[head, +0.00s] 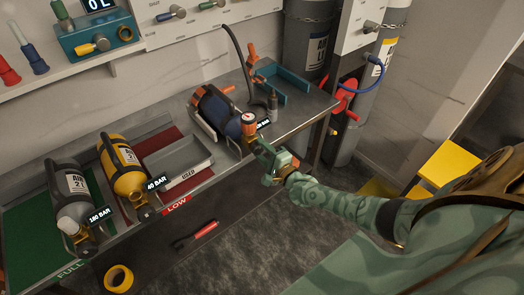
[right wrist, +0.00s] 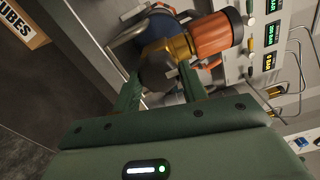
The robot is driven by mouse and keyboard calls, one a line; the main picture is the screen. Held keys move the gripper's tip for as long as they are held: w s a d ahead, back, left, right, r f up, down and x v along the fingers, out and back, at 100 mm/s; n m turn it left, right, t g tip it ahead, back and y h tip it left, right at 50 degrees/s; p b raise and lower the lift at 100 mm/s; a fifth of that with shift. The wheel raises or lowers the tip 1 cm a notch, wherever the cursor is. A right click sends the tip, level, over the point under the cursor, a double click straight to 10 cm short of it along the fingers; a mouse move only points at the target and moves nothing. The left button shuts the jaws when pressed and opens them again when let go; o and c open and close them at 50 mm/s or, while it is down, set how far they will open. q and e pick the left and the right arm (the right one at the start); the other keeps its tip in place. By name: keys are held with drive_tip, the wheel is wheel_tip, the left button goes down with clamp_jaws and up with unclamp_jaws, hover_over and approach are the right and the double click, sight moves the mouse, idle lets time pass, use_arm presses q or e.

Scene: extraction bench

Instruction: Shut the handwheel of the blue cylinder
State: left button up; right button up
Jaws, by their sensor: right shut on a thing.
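The blue cylinder (head: 217,112) lies in a cradle on the bench, with an orange gauge-like fitting (head: 249,121) at its near end. In the right wrist view the blue body (right wrist: 160,28) shows behind a brass valve (right wrist: 182,46) and the orange fitting (right wrist: 214,36). My right gripper (head: 261,149) is at the valve end, at the bench's front edge. In the right wrist view my right gripper (right wrist: 158,84) has its fingers either side of a dark round handwheel (right wrist: 155,74) and is shut on it. The gripper hides the handwheel in the head view. My left gripper is not in view.
A yellow cylinder (head: 124,168) marked 40 BAR and a grey cylinder (head: 72,190) marked 180 BAR lie to the left. A grey tray (head: 178,162) is between yellow and blue. A black hose (head: 238,58) and teal stand (head: 290,82) are behind. A red-handled tool (head: 204,230) lies below.

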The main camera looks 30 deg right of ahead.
drive_tip(key=shift+s+f, duration=0.1)
drive_tip(key=shift+f, duration=0.05)
drive_tip(key=o, duration=1)
drive_tip(key=s+d+p, duration=0.1)
drive_tip(key=s+p, duration=0.2)
drive_tip(key=s, duration=1.3)
drive_tip(key=shift+d, duration=0.1)
